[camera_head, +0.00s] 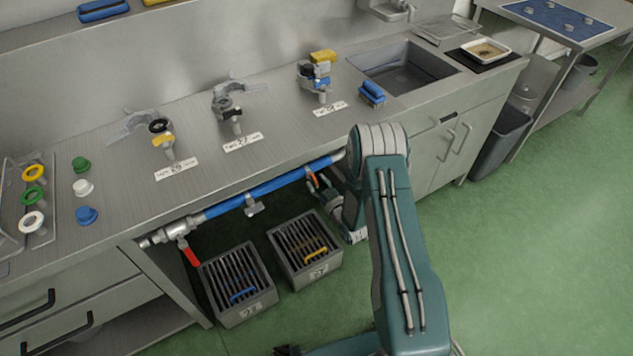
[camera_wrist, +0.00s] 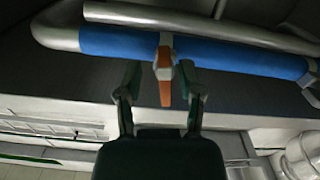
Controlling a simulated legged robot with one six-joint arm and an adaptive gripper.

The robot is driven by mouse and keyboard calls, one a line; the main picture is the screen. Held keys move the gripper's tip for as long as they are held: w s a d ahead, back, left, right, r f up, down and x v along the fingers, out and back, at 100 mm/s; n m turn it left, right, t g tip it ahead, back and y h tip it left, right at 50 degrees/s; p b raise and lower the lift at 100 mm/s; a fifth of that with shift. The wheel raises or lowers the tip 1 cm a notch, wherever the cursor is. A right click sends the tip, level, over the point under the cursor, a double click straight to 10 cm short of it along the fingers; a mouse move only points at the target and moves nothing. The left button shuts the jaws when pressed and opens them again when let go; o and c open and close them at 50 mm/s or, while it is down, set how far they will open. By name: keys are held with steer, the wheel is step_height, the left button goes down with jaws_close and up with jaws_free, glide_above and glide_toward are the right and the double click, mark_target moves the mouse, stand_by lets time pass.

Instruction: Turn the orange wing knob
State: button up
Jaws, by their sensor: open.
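The orange wing knob (camera_wrist: 165,72) sits on the blue pipe (camera_wrist: 112,42) under the counter, by a pale collar. Its long wing hangs down in the wrist view. My gripper (camera_wrist: 159,80) is open, with one finger on each side of the knob's lower wing and a visible gap to each. In the head view the knob (camera_head: 312,181) shows as a small orange patch beside the blue pipe (camera_head: 262,187), near my gripper (camera_head: 319,184). My arm hides part of that area, and I cannot tell if a finger touches the knob.
A red-handled valve (camera_head: 189,255) is at the pipe's left end, and a grey tap (camera_head: 254,206) hangs midway. Two grated drain boxes (camera_head: 239,283) (camera_head: 303,250) stand below. The counter (camera_head: 225,160) overhangs the pipe. Green floor is free at right.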

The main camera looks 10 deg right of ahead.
steer(key=shift+w+a, duration=0.25)
steer(key=shift+a, duration=0.2)
steer(key=shift+c, duration=0.3)
jaws_close()
steer(key=shift+d, duration=0.2)
